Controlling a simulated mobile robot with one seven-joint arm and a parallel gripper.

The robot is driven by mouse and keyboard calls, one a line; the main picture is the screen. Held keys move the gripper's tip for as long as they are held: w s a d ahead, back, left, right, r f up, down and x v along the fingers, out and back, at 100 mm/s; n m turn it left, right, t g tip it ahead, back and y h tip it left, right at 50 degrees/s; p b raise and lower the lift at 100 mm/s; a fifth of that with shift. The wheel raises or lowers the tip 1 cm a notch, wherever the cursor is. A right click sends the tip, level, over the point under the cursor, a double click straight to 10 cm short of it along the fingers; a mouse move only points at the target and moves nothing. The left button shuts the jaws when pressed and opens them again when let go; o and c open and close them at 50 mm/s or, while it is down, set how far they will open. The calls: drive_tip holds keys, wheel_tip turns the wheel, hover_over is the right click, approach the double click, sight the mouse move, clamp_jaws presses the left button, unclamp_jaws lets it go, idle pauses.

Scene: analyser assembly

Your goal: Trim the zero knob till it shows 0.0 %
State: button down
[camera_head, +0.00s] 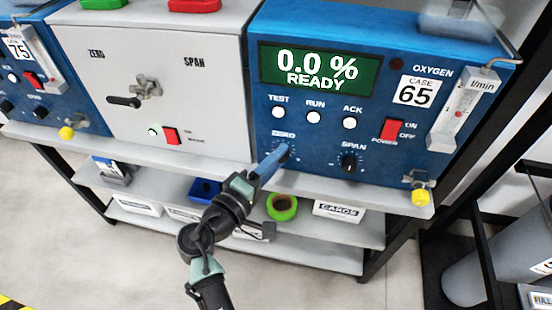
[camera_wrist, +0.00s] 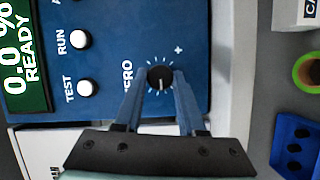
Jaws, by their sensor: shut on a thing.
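The blue oxygen analyser (camera_head: 330,110) marked CASE 65 stands on the shelf. Its green display (camera_head: 318,69) reads "0.0 % READY", and part of that reading also shows in the wrist view (camera_wrist: 22,60). The black zero knob (camera_wrist: 160,77) sits on the front panel with its white line pointing toward my gripper's palm and tick marks around it. My gripper (camera_wrist: 159,82) has its two blue fingers on either side of the knob, shut on it. In the head view my gripper (camera_head: 272,160) reaches up to the panel and covers the zero knob.
The span knob (camera_head: 349,162) is right of the zero knob, with the TEST (camera_head: 278,113), RUN and ACK buttons above. A red power switch (camera_head: 391,130) and flow meter (camera_head: 464,112) are at the right. Below are a green tape roll (camera_head: 282,207) and a CARDS box (camera_head: 338,210).

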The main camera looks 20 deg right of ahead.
drive_tip(key=c, duration=0.5)
unclamp_jaws()
drive_tip(key=v, duration=1.3)
drive_tip(key=shift+p, duration=0.3)
